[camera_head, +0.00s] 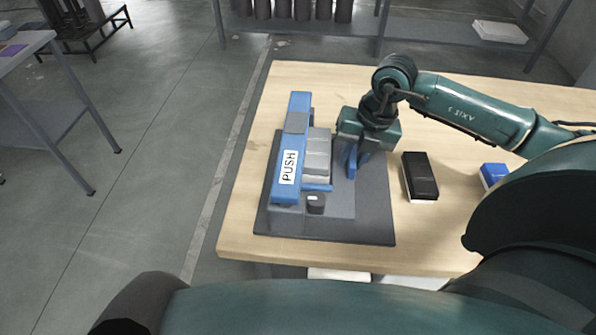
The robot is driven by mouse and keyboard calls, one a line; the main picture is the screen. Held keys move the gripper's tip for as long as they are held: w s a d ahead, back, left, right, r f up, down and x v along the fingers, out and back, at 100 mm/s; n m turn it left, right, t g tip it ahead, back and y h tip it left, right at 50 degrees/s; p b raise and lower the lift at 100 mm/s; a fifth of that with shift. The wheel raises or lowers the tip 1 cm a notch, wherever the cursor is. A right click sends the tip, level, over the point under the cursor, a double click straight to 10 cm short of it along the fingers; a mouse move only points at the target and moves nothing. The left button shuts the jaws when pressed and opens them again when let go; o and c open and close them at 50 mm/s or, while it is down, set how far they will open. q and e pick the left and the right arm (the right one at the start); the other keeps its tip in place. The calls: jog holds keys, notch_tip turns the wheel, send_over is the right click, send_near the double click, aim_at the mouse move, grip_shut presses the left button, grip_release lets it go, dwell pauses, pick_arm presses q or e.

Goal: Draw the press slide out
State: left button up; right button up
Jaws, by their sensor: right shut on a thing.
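The press (288,150) stands on a dark mat (380,228) on the wooden table. It has a long blue bar with a white PUSH label, light grey blocks (317,158) beside the bar and a small dark knob near its front. My right gripper (356,158) is at the press's right side, pointing down. It is shut on a blue upright piece (351,163), which looks like the handle of the press slide. The gripper body hides the top of this piece and part of the slide behind it. My left gripper is not in view.
A black block (420,176) with a white base lies right of the mat, and a blue box (493,174) lies farther right. The wooden table (300,80) is bare behind the press. A grey side table (22,42) stands at the far left.

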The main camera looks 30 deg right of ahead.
aim_at(379, 173)
jog(key=shift+s+d+f+b, duration=0.1)
jog(key=shift+s+d+b, duration=0.15)
jog(key=shift+s+d, duration=0.55)
jog(key=shift+s+d+f+b, duration=0.15)
jog(key=shift+s+d+b, duration=0.25)
jog(key=shift+d, duration=0.65)
jog(key=shift+s+d+f+b, duration=0.1)
jog(key=shift+s+d+b, duration=0.05)
jog(key=shift+s+d, duration=0.7)
jog(key=shift+w+d, duration=0.1)
jog(key=o, duration=0.5)
jog(key=shift+r, duration=0.15)
jog(key=r+p, duration=0.1)
jog(key=r, duration=0.1)
jog(key=r+p, duration=0.3)
jog(key=r, duration=0.2)
jog(key=shift+w, duration=0.25)
